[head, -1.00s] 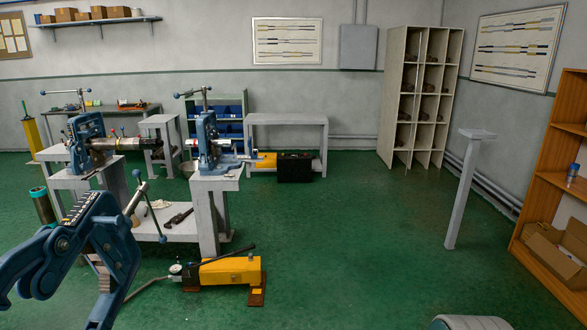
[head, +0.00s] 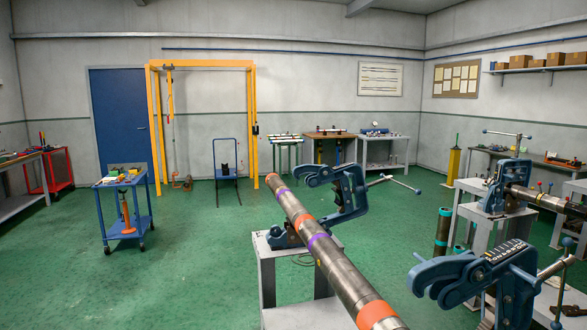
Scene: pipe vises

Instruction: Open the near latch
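My gripper is not in view. A blue pipe vise (head: 500,280) fills the lower right of the head view. Its frame is tilted over to the right, and its hooked end (head: 430,275) points left, free in the air. Its screw handle has ball ends and stands at the right. The lower part of this vise is out of the picture. A second blue vise (head: 348,195) farther away has the same tilted frame and free hook. A long steel pipe (head: 340,275) with orange and purple bands runs from the second vise toward the bottom edge, left of the near vise.
A grey stand (head: 267,280) is under the farther vise. Another vise (head: 495,190) with a pipe stands at the right. A blue cart (head: 122,205) and a yellow frame (head: 155,130) are at the left and back.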

